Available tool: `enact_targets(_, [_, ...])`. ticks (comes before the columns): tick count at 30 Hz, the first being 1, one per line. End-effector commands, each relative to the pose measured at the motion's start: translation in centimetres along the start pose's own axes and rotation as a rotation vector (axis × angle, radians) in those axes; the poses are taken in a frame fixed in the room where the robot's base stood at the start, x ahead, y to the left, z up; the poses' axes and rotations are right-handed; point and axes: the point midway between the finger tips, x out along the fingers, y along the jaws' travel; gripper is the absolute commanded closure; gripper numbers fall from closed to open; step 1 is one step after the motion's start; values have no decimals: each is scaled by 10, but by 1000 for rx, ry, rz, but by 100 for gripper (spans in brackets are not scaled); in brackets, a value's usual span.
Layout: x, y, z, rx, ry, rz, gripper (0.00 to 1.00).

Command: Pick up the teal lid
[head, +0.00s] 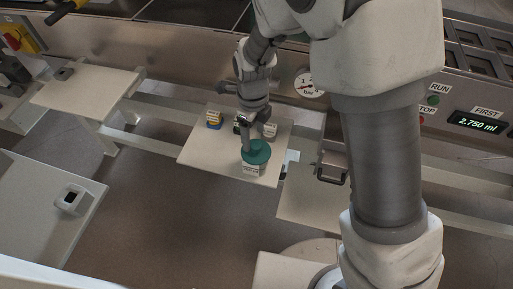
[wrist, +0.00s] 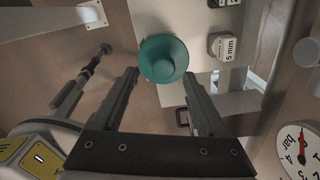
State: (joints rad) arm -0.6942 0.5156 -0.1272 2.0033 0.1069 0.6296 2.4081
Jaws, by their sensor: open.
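The teal lid (head: 257,149) is a round disc with a raised knob. In the head view it rests on top of a small pale labelled block (head: 252,169) near the front edge of a beige board. The lid also shows in the wrist view (wrist: 163,59), just beyond my fingertips and roughly between their lines. My gripper (head: 247,141) points down at the lid, and in the wrist view its two fingers (wrist: 160,77) are spread wide with nothing between them. Whether a finger touches the lid I cannot tell.
A pressure gauge (head: 309,83) is on the panel behind. A dark handle (head: 331,171) stands right of the board.

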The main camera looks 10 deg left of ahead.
Motion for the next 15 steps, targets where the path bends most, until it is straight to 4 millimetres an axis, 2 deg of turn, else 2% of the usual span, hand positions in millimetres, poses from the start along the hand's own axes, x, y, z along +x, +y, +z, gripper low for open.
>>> enact_targets(4, [10,-1,-1,1,2,1,24])
enact_targets(12, [48,-6,-1,1,2,1,24])
enact_targets(15, [54,-6,-1,1,1,1,24])
